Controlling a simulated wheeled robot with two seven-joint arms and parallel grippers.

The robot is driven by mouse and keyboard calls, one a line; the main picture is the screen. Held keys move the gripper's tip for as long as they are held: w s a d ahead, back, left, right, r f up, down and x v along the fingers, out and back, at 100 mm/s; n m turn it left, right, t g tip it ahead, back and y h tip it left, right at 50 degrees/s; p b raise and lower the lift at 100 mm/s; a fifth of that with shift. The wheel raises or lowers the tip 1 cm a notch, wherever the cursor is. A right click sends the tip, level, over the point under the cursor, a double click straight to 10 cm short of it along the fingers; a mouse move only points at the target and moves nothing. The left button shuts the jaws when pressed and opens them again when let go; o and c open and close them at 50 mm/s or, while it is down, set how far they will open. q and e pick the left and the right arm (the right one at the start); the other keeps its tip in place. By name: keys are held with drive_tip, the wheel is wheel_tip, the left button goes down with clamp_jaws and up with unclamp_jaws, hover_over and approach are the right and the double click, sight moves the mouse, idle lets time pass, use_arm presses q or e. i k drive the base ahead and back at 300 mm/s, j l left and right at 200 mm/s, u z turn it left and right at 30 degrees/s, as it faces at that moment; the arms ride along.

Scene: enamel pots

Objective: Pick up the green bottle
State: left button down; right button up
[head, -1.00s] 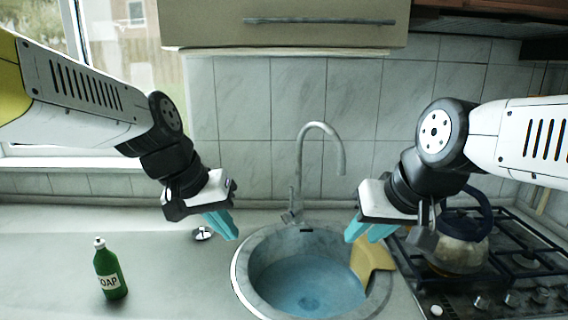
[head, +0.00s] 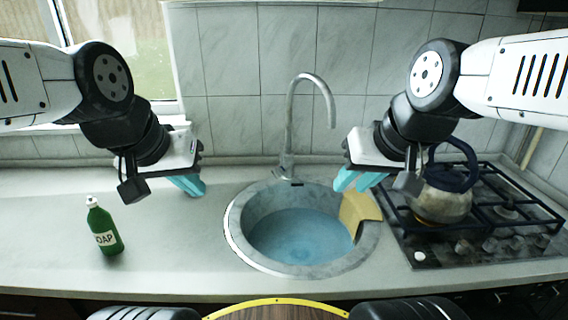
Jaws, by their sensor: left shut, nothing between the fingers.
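The green bottle (head: 105,228) has a white cap and a white label reading "OAP" in the visible part. It stands upright on the counter at the left of the head view. My left gripper (head: 190,186) has teal fingers that are shut and empty. It hangs above the counter, to the right of the bottle and apart from it.
A round sink (head: 300,238) with bluish water sits in the middle, with a tall faucet (head: 290,125) behind it. A kettle (head: 443,200) stands on the stove (head: 510,222). The counter (head: 165,260) around the bottle is clear.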

sight(101, 224)
drive_tip(key=j+u, duration=0.15)
drive_tip(key=u, duration=1.35)
drive_tip(key=l+z, duration=0.1)
drive_tip(key=z, duration=0.3)
drive_tip(key=k+l+z, duration=0.1)
drive_tip(key=z, duration=0.25)
drive_tip(key=l+z, duration=0.15)
drive_tip(key=z, duration=0.25)
drive_tip(key=l+z, duration=0.15)
drive_tip(key=z, duration=0.2)
drive_tip(key=u, duration=1.65)
drive_tip(key=k+j, duration=0.05)
drive_tip(key=j, duration=0.05)
